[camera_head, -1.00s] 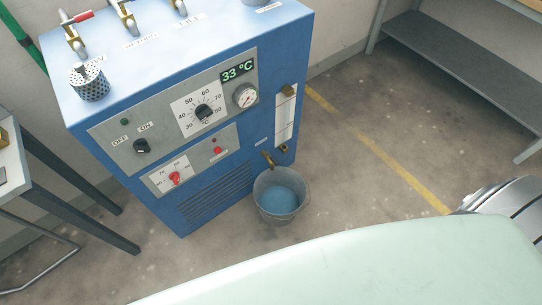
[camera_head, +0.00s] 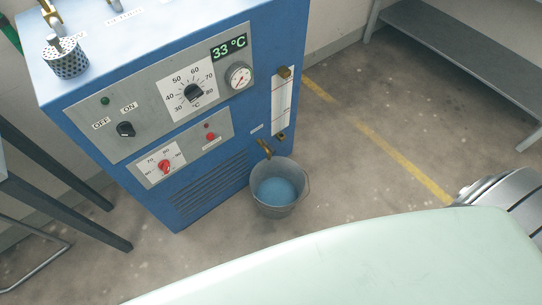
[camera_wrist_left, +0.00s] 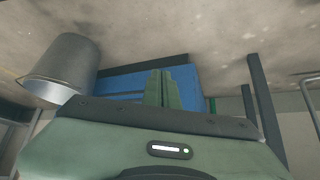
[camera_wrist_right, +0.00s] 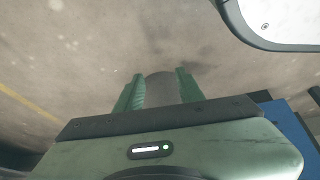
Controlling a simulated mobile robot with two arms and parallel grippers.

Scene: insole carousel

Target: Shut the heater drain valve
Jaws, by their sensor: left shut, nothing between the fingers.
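The blue heater (camera_head: 150,75) stands left of centre in the head view. A small brass drain tap (camera_head: 265,148) sticks out low on its front, above a grey bucket (camera_head: 256,204) of bluish water. The tap's handle position is too small to tell, and no stream of water is visible. My left gripper (camera_wrist_left: 163,72) is shut and empty in the left wrist view, with the heater (camera_wrist_left: 207,82) beyond it and the bucket (camera_wrist_left: 68,68) to the left. My right gripper (camera_wrist_right: 158,76) is open and empty, over bare floor. Neither gripper shows in the head view.
A brass-ended sight gauge (camera_head: 284,103) is above the tap. The control panel (camera_head: 222,80) reads 33 °C. A grey shelf (camera_head: 450,50) stands at upper right, and dark table legs (camera_head: 75,195) at left. The floor (camera_head: 345,165) right of the bucket is clear.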

